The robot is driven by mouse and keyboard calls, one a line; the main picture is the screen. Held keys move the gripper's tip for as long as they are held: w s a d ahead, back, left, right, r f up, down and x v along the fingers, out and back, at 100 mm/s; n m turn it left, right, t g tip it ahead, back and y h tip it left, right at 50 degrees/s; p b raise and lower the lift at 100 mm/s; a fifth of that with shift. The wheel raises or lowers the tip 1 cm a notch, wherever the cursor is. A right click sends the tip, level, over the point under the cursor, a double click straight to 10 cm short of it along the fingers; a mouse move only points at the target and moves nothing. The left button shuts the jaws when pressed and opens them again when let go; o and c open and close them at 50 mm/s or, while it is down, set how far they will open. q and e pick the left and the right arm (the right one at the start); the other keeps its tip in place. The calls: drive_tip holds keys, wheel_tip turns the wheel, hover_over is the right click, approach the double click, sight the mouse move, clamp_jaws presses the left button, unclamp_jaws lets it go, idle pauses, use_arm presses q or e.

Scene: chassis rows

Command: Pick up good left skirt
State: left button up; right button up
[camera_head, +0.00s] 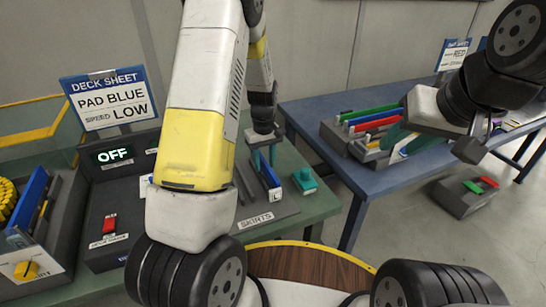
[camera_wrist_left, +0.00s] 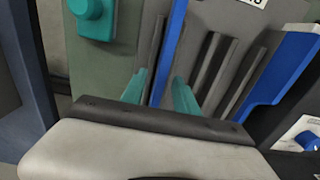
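The blue left skirt (camera_head: 269,174), a thin upright strip with an L tag at its near end, stands in the grey SKIRTS tray (camera_head: 266,220). My left gripper (camera_head: 264,156) is low over it with teal fingers pointing down. In the left wrist view, a blue strip (camera_wrist_left: 174,45) runs between the two parted fingertips (camera_wrist_left: 160,88), with gaps visible. A second blue piece (camera_wrist_left: 290,70) stands at the right of that view. My right gripper (camera_head: 405,142) hangs at the right table; its finger gap is unclear.
A teal knobbed block (camera_head: 305,180) stands close beside the tray. A rack of coloured strips (camera_head: 372,125) is on the right table. My left arm hides part of the left table.

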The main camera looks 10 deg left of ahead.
use_arm(q)
drive_tip(key=shift+f, duration=0.25)
clamp_jaws()
drive_tip(key=shift+r, duration=0.1)
idle(1.2)
